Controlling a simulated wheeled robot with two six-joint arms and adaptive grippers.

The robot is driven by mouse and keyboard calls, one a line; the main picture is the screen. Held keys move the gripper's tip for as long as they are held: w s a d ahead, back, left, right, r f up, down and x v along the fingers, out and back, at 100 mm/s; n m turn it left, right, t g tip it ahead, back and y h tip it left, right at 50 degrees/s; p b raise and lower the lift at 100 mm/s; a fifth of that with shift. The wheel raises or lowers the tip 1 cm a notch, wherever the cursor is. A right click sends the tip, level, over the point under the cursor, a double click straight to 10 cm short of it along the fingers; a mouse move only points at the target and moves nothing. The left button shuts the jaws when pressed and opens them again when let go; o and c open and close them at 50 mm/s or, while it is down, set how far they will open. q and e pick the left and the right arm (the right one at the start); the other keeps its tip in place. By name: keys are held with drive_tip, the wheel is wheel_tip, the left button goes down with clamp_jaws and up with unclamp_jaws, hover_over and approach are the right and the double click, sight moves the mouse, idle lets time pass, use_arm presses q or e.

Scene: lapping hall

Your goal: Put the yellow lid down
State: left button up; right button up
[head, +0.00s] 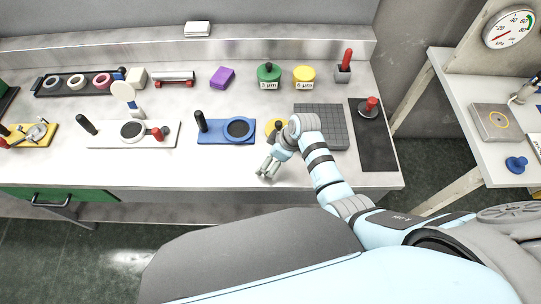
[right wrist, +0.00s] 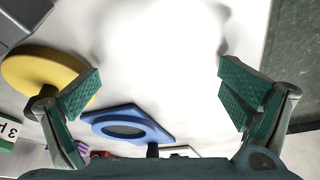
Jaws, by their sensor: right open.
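The yellow lid (head: 272,126) lies on the bench between the blue fixture and the grey grid plate, partly hidden behind my right gripper. In the right wrist view the yellow lid (right wrist: 38,68) is a round disc at the left, overlapped by one finger. My right gripper (head: 267,170) is open above the front of the bench, on the near side of the lid. In the wrist view my right gripper (right wrist: 160,95) has its fingers wide apart with only bare bench between them. A yellow-topped 6 µm jar (head: 304,76) stands at the back. My left gripper does not show.
The blue fixture (head: 212,136) with a black handle is left of the lid. The grey grid plate (head: 330,133) and a dark mat (head: 376,155) are to the right. A green 3 µm jar (head: 268,82) stands behind. The front bench strip is mostly clear.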

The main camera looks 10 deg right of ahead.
drive_tip(key=shift+r, duration=0.15)
drive_tip(key=shift+a+r, duration=0.1)
